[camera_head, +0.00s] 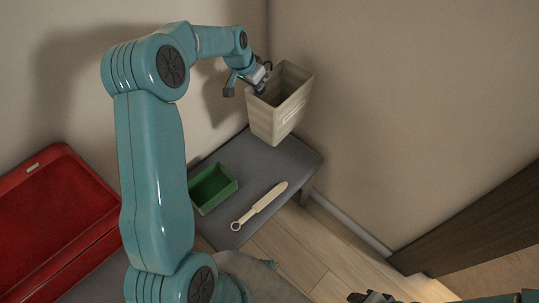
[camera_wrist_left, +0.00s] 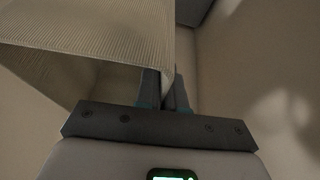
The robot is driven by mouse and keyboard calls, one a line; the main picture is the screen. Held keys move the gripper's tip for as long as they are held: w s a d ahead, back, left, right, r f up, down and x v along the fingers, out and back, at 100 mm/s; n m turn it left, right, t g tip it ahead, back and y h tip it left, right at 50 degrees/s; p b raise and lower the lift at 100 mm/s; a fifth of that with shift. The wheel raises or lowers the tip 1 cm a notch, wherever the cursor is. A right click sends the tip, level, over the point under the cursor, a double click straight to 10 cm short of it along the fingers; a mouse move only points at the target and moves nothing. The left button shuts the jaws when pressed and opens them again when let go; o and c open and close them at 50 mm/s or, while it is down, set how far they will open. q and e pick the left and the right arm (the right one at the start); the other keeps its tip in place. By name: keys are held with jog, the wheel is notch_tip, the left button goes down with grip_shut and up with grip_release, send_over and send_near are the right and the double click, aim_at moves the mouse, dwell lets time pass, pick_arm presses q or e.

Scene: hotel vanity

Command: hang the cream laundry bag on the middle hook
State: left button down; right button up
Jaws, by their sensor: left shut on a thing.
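The cream laundry bag (camera_head: 276,121) is an open-topped, tapered bag with a pale label on its front. It is off the grey bench top, near the wall corner. My left gripper (camera_head: 262,84) is shut on its upper left rim. In the left wrist view the bag's ribbed side (camera_wrist_left: 95,50) fills the upper left, beside the closed fingers of my left gripper (camera_wrist_left: 170,88). No hook can be made out in either view; the arm and bag cover part of the wall. My right gripper (camera_head: 370,297) only just shows at the bottom edge, and its jaws are unclear.
A grey bench (camera_head: 285,161) stands below the bag. A green open box (camera_head: 213,190) and a cream long-handled item with a ring end (camera_head: 262,204) lie on it. A red case (camera_head: 60,215) is at left. Wood floor (camera_head: 290,252) is clear at lower middle; dark panel (camera_head: 470,230) at right.

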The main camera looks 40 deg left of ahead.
pick_arm(q)
jog(key=a, duration=0.3)
jog(key=shift+s+a+f, duration=0.1)
jog(key=shift+s+a, duration=0.05)
jog(key=shift+a, duration=0.15)
notch_tip(320, 180, down, 20)
jog(key=b, duration=0.1)
